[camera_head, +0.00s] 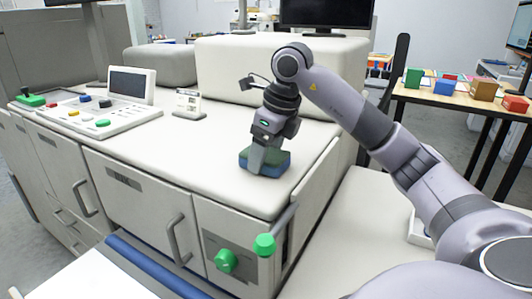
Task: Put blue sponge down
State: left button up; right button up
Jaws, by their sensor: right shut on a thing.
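The blue sponge (279,166) has a green top layer and a blue lower layer. It is at the white counter top (215,170), near the front right corner. I cannot tell whether it touches the surface or is held just above it. My right gripper (262,160) points down over the sponge and is shut on it. The gripper's fingers hide part of the sponge's middle. My left gripper is not in view.
A control panel (95,117) with coloured buttons and a small sign (188,104) stand on the counter to the left. A raised white block (225,70) is behind. A side table (450,101) with coloured boxes stands at the right. The counter left of the sponge is clear.

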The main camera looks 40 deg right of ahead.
aim_at(280, 157)
jog(key=shift+f, duration=0.2)
jog(key=o, duration=0.9)
jog(key=shift+r, duration=0.1)
jog(key=shift+o, duration=0.2)
jog(key=p+v, duration=0.3)
jog(key=v, duration=0.9)
jog(key=shift+r+p, duration=0.15)
jog(key=shift+p, duration=0.2)
